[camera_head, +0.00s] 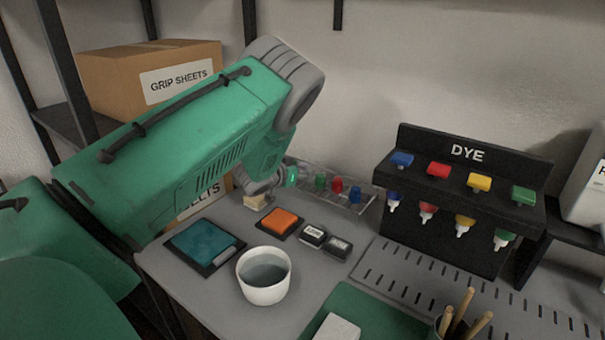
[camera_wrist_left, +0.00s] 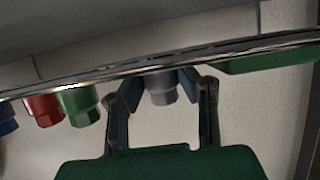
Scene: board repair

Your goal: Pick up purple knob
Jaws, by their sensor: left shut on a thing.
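The purple knob (camera_wrist_left: 162,87) shows in the left wrist view as a greyish-purple piece below a shiny rack rail. My left gripper (camera_wrist_left: 161,78) has a finger on each side of it and is shut on it. The knob still sits at the rail. In the head view my left gripper (camera_head: 291,176) is at the left end of the wire rack (camera_head: 345,204), mostly hidden by my green arm. The purple knob cannot be made out there.
Green (camera_head: 320,182), red (camera_head: 337,186) and blue (camera_head: 355,194) knobs stand along the rack, close to my gripper. In front are an orange pad (camera_head: 280,224), a teal pad (camera_head: 202,247) and a white cup (camera_head: 264,288). A black dye stand (camera_head: 440,225) is at right.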

